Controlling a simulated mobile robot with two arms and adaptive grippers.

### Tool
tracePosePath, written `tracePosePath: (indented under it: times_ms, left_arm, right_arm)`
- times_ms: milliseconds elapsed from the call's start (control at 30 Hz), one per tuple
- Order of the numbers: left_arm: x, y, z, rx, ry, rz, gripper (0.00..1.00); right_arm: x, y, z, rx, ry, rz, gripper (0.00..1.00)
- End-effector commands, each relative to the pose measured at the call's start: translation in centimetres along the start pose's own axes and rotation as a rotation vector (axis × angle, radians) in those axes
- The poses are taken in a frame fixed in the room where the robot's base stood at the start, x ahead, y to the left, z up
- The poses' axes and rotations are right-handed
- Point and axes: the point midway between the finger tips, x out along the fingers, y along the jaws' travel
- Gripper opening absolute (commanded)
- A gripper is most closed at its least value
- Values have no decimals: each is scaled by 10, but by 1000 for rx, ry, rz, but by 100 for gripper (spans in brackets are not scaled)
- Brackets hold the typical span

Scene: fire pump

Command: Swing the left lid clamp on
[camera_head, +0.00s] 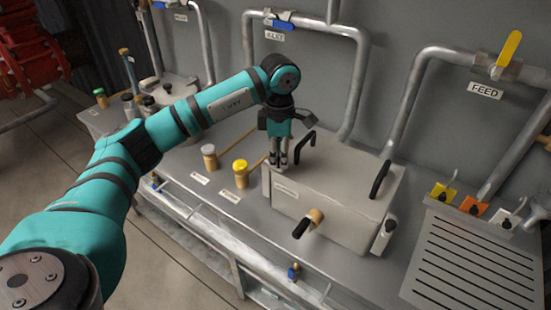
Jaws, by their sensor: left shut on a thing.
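A grey box with a flat lid (335,178) stands on the metal bench. My left gripper (278,162) points down at the box's back left corner, its fingers close together. It is shut on what appears to be the left lid clamp, which the fingers mostly hide, so its exact position cannot be told. The right lid clamp (383,238), pale with a dark knob, is at the box's right end. Two black handles are on the lid, one at the left (304,146) and one at the right (380,179). My right gripper is not in view.
A black-and-tan lever (308,222) sticks out of the box's front. A slotted drain plate (465,265) and coloured tags (473,205) are at the right.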

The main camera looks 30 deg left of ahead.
Motion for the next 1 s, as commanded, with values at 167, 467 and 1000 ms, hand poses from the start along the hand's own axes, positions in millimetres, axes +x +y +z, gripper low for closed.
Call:
tracePosePath:
  times_ms: [167,467,1000]
  left_arm:
    - [-1,4,3,-107,-3,3,0]
    - [-2,7,5,-202,-3,3,0]
    - [-2,8,6,-219,-5,4,26]
  right_arm:
    - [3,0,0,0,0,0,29]
    - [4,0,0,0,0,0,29]
    - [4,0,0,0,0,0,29]
